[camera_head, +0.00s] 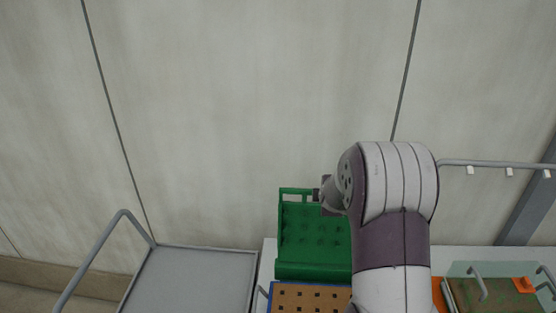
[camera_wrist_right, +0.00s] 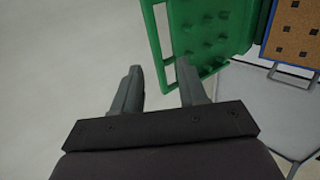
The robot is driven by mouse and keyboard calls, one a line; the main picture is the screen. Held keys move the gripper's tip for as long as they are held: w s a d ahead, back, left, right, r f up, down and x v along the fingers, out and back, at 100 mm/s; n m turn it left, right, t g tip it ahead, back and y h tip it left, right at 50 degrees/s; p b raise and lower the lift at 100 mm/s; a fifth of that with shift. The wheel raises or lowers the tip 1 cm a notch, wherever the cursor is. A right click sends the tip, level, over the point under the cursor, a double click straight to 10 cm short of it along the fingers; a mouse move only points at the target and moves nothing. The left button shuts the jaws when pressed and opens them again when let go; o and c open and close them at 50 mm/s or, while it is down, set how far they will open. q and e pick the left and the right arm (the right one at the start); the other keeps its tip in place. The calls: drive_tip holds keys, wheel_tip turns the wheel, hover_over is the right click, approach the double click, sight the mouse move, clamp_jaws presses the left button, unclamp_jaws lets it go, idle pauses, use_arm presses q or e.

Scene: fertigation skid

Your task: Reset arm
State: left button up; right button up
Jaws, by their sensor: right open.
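My right arm rises in the middle right of the head view, and its dark wrist end with part of the right gripper (camera_head: 327,195) points left, in front of the green rack. The green rack (camera_wrist_right: 212,35) lies beyond the fingertips, at the upper right. The right finger overlaps its edge in the picture; whether they touch I cannot tell. My left gripper is not in either view.
The green rack (camera_head: 312,268) stands on a pale bench beside an orange perforated board (camera_head: 310,297). A grey cart (camera_head: 200,280) with a tubular handle is at lower left. A clear-lidded tray (camera_head: 490,294) sits at lower right, below a wall rail (camera_head: 490,165).

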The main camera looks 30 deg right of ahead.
drive_tip(key=s+a+f+m+g+y+b, duration=0.2)
drive_tip(key=s+a+f+m+g+b, duration=0.1)
drive_tip(key=s+a+f, duration=0.4)
drive_tip(key=s+a+f+m+g+y+b, duration=0.3)
drive_tip(key=s+a+f+m+b, duration=0.3)
drive_tip(key=s+a, duration=0.7)
drive_tip(key=a+f+m+g, duration=0.1)
drive_tip(key=a+m, duration=0.1)
drive_tip(key=a, duration=0.2)
drive_tip(key=shift+a+f, duration=0.15)
drive_tip(key=shift+f, duration=0.1)
